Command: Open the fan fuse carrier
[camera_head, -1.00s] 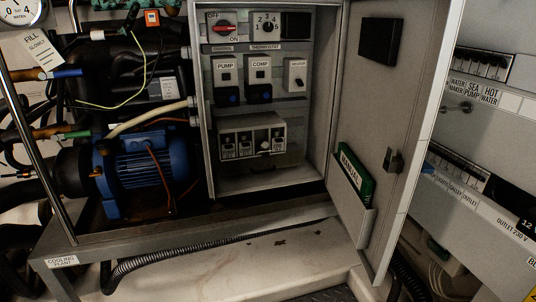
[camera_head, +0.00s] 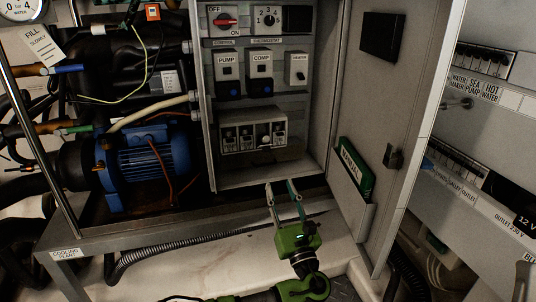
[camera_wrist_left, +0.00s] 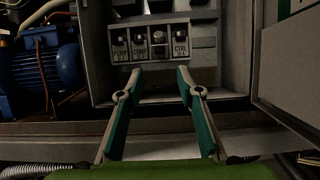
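A row of several dark fuse carriers sits in a grey block (camera_head: 253,149) low in the open control cabinet. The block also shows ahead in the left wrist view (camera_wrist_left: 150,55). The third carrier from the left (camera_head: 265,139) has a bright round spot; it also shows in the left wrist view (camera_wrist_left: 159,38). Its label is too small to read, so I cannot confirm which is the fan carrier. My left gripper (camera_head: 280,184) is open and empty, below and in front of the block. Its spread fingers (camera_wrist_left: 160,72) point at the block without touching it. My right gripper is not in view.
The cabinet door (camera_head: 385,120) stands open on the right, with a manual (camera_head: 355,168) in its pocket. A blue pump motor (camera_head: 145,163) is to the left. A metal frame rail (camera_head: 150,238) runs below the cabinet. Switches (camera_head: 260,75) sit above the block.

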